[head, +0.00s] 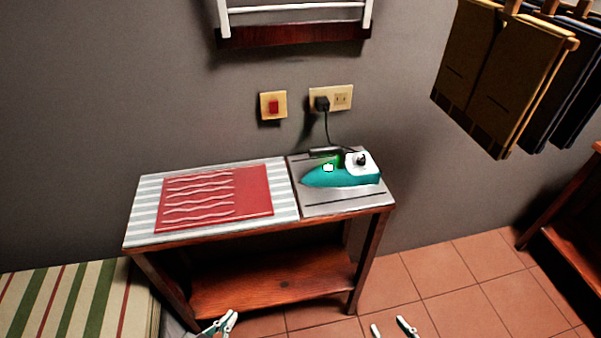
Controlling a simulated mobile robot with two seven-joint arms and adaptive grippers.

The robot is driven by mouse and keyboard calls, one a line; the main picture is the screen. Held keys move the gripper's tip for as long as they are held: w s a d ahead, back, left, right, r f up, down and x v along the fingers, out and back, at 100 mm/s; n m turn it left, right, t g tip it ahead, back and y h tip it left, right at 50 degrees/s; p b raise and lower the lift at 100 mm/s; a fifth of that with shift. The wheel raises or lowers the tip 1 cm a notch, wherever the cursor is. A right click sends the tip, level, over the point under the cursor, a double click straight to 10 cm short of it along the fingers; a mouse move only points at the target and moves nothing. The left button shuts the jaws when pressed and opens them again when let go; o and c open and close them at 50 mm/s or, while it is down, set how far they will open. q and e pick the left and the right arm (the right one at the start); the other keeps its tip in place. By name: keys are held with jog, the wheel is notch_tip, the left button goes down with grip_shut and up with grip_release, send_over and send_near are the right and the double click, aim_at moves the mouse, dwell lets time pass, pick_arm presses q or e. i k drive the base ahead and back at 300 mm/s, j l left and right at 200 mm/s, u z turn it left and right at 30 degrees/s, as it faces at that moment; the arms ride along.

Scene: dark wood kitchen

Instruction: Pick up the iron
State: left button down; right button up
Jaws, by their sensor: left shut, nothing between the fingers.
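The teal iron (340,178) with a white back end lies on the grey metal plate (345,204) at the right end of the small table. Its pointed tip faces left, and a dark cord runs from it up to the wall outlet. My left gripper (226,322) is at the bottom edge, in front of the table's lower shelf. It is shut and empty, well apart from the iron. My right gripper (392,328) shows only its two fingertips at the bottom edge. They are apart with nothing visible between them, below and to the right of the iron.
The table's striped top (145,214) bears a red panel (250,190). A red switch (272,106) and an outlet (343,99) are on the wall. Clothes (500,75) hang at upper right. A striped bed or bench (75,305) stands at left. Tiled floor (455,285) is clear at right.

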aim_at(342, 172)
jog(key=i+l+u, duration=0.1)
jog(key=l, duration=0.3)
jog(key=i+l+u, duration=0.15)
jog(key=l, duration=0.25)
jog(key=i+l+u, duration=0.1)
jog(key=i+l, duration=0.15)
jog(key=l, duration=0.15)
jog(key=i+l+u, duration=0.15)
jog(key=l, duration=0.3)
jog(key=k, duration=0.5)
